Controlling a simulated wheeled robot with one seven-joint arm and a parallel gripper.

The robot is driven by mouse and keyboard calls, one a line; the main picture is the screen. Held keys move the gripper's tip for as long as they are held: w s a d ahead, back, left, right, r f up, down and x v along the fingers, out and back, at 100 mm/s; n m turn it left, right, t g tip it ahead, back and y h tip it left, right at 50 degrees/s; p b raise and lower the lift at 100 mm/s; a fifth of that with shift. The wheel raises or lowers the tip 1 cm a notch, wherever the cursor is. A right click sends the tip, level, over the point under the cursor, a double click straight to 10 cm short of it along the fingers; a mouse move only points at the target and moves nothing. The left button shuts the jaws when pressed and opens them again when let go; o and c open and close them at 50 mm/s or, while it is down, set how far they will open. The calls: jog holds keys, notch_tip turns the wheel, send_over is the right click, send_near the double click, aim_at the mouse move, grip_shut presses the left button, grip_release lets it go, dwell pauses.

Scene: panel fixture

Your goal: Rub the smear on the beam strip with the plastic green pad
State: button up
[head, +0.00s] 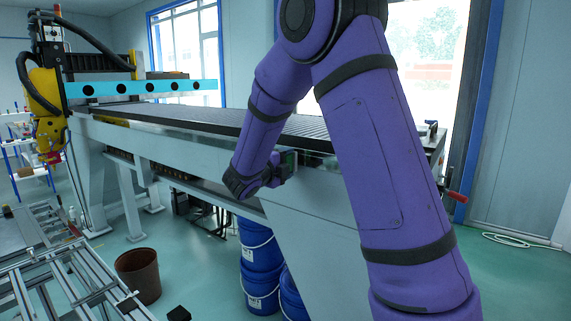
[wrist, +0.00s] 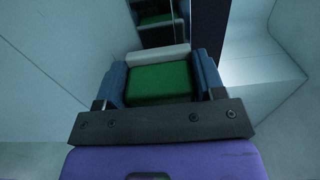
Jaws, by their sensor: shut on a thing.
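My gripper (head: 284,163) is shut on the green pad (wrist: 160,84), which sits between its two blue-grey fingers in the wrist view. A pale band (wrist: 158,56) lies along the pad's far edge. In the head view the gripper is beside the long side of the grey beam (head: 180,139), below the dark table top. A dark glossy strip (wrist: 157,35) stands just beyond the pad in the wrist view and shows a green reflection. I cannot tell whether the pad touches it. No smear can be made out, and my arm hides part of the beam.
Blue buckets (head: 259,267) stand on the floor below the gripper. A brown bin (head: 139,274) and metal frames (head: 62,275) are at lower left. A yellow machine (head: 45,105) is at far left. The floor at right is mostly clear except for a coiled cable.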

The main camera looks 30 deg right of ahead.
aim_at(305, 161)
jog(key=shift+x, duration=0.85)
dwell(0.3)
jog(key=shift+s+d, duration=0.3)
jog(key=shift+s, duration=0.6)
jog(key=shift+s+d, duration=0.25)
jog(key=shift+s, duration=0.65)
jog(key=s+d, duration=0.4)
jog(key=s, duration=0.6)
jog(key=shift+w+a, duration=0.85)
jog(key=shift+w, duration=1.4)
jog(key=shift+w+a, duration=0.8)
jog(key=shift+w, duration=1.5)
jog(key=shift+w+a, duration=0.85)
jog(key=shift+w, duration=1.4)
